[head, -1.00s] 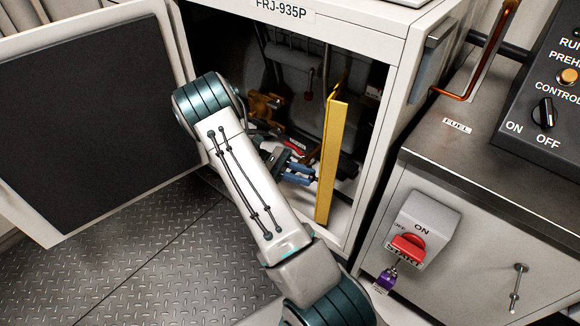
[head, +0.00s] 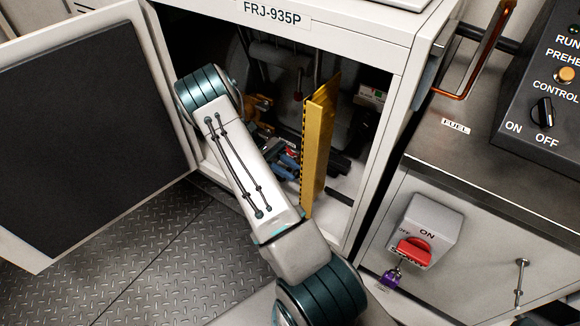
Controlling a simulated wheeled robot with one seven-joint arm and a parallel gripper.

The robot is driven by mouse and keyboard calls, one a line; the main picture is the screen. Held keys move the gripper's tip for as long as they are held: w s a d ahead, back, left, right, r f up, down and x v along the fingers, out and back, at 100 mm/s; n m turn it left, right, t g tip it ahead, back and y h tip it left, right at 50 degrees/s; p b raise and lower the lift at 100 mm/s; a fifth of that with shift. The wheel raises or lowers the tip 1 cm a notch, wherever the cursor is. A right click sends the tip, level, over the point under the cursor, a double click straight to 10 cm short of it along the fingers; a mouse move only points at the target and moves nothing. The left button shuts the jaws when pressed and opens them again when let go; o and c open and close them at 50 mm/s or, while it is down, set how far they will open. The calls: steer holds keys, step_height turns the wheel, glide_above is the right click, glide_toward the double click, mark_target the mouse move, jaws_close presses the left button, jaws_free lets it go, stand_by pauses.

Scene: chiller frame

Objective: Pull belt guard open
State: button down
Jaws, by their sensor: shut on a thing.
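The belt guard (head: 318,140) is a tall yellow panel with a black-striped edge, standing swung out inside the open cabinet in the head view. My gripper (head: 292,162) is inside the cabinet at the left side of the guard. It is shut on the guard, though my arm and the guard's edge hide most of the fingers and the exact contact. My arm reaches in from the lower right, across the cabinet's left part.
The cabinet door (head: 95,130) stands wide open at the left. The cabinet frame (head: 385,150) bounds the opening at the right. A grey switch box with a red switch (head: 414,250) juts out right of it. Patterned floor (head: 130,260) is clear at the lower left.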

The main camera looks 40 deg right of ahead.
steer(key=shift+d, duration=0.15)
steer(key=c, duration=1.2)
jaws_free()
steer(key=shift+c, duration=0.2)
steer(key=shift+w, duration=0.1)
steer(key=p+v, duration=0.2)
steer(key=v, duration=0.5)
steer(key=shift+w+a, duration=0.2)
steer(key=shift+a, duration=0.1)
